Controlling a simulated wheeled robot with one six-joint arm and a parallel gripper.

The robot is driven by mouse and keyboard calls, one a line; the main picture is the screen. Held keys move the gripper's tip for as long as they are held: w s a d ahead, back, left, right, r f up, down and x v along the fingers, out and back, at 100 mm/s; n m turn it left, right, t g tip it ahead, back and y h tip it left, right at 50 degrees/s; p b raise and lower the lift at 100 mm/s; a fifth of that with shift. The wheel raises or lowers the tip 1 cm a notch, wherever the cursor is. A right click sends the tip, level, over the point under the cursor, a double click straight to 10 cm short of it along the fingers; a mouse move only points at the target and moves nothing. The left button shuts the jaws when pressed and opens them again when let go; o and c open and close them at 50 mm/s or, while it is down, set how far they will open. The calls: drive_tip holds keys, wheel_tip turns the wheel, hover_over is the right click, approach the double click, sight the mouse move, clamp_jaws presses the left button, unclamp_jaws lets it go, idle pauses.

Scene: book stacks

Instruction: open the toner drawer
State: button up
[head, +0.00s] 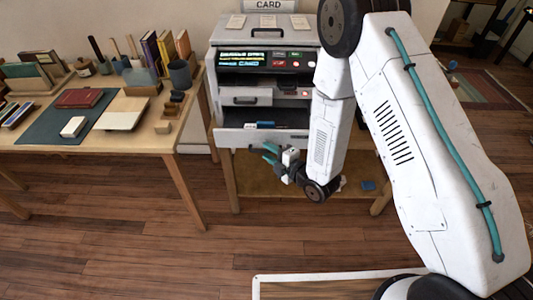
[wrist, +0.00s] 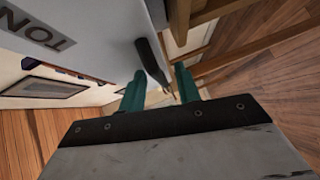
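The toner drawer (head: 238,138) is the lowest drawer of the grey card machine (head: 222,75). It stands out from the body, and its dark inside shows from above with small blue and dark things in it. In the wrist view its pale front (wrist: 95,45) carries a partly visible label starting "TON", with a dark bar handle (wrist: 152,62). My gripper (head: 271,153) is just in front of and below the drawer front. In the wrist view its teal fingertips (wrist: 160,82) are apart, with the handle's near end showing between them; whether they touch it I cannot tell.
A middle drawer (head: 245,97) with its own handle sits above, under a lit panel (head: 265,60). The machine stands on a wooden table (head: 240,185) with a low shelf. A wooden desk (head: 140,137) with books stands left. The wooden floor in front is clear.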

drive_tip(key=shift+s+a, duration=0.1)
drive_tip(key=shift+a, duration=0.2)
drive_tip(key=v, duration=0.7)
drive_tip(key=shift+s+d, duration=0.2)
drive_tip(key=shift+d, duration=0.15)
